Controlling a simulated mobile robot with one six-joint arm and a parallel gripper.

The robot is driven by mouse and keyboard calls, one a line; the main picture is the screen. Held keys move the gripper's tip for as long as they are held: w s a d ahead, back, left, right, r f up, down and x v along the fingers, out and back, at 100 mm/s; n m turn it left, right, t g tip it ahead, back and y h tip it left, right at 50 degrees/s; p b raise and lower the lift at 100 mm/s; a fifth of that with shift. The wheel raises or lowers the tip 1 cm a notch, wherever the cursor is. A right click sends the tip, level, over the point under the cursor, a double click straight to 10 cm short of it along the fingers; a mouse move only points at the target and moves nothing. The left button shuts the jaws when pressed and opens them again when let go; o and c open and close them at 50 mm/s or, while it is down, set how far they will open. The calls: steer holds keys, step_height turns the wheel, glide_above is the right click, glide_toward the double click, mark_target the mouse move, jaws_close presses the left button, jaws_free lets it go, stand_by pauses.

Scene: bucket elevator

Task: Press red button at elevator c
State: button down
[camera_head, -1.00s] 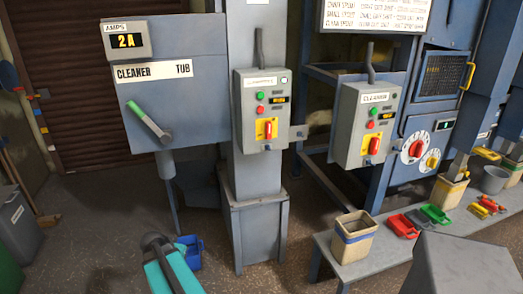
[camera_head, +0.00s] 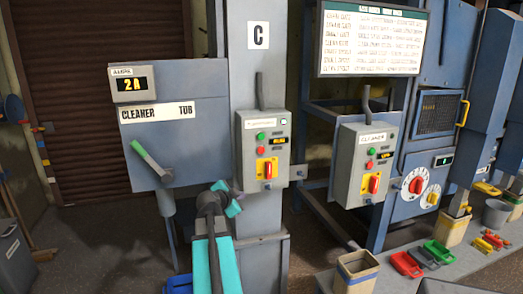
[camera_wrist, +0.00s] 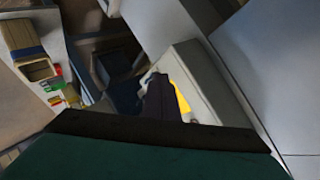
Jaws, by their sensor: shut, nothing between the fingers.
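A sign with the letter C (camera_head: 258,35) is on the grey column. Below it is a grey control box (camera_head: 245,170) with a green button (camera_head: 261,136), a red button (camera_head: 261,149) under it, an amber display and a red rotary handle (camera_head: 268,171) on a yellow plate. My teal arm reaches up to the box's lower left in the head view. My gripper (camera_wrist: 157,98) shows as dark, shut fingers in the wrist view, in front of a grey box with a yellow plate (camera_wrist: 181,98). I cannot make out the red button there.
A second box labelled CLEANER (camera_head: 355,180) has similar controls to the right. A blue-grey panel marked CLEANER TUB (camera_head: 200,140) with a green-tipped lever is to the left. A bench (camera_head: 390,270) with a bucket (camera_head: 356,270) and coloured scoops stands lower right.

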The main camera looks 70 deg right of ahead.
mark_target(261, 150)
steer(key=s+d+r+m+g+h, duration=0.1)
steer(key=s+d+r+m, duration=0.3)
steer(key=s+r, duration=0.6)
step_height(261, 150, up, 4)
steer(key=shift+d+f+g+h+p, duration=0.2)
steer(key=shift+d+g+h+p, duration=0.15)
steer(key=shift+d+h, duration=0.3)
steer(key=shift+w, duration=0.1)
steer(key=shift+w+d, duration=1.4)
steer(key=shift+d, duration=0.25)
steer(key=shift+w+d, duration=1.35)
steer(key=shift+d, duration=0.3)
steer(key=shift+w+d+f+b, duration=0.1)
steer(key=shift+w+d+b, duration=0.15)
steer(key=shift+b, duration=0.55)
